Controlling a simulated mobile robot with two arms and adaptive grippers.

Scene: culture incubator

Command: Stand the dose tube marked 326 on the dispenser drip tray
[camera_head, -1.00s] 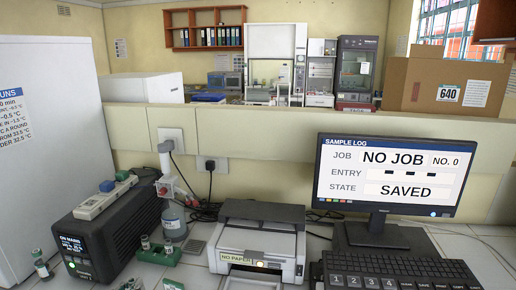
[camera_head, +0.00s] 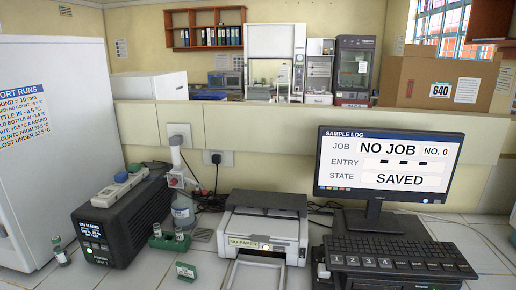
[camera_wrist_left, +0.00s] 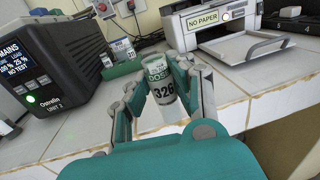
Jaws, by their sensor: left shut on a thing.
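The dose tube marked 326 (camera_wrist_left: 160,82) is upright in the left wrist view, with a pale green and white label. My left gripper (camera_wrist_left: 167,92) is shut around it, one finger on each side, in front of the counter edge. The dispenser (camera_head: 177,180) stands at the back of the counter in the head view, with a clear bottle (camera_head: 183,211). Its drip tray appears to be the small grey plate (camera_head: 202,235) right of the bottle, which looks bare.
A printer (camera_head: 262,228) is to the right.

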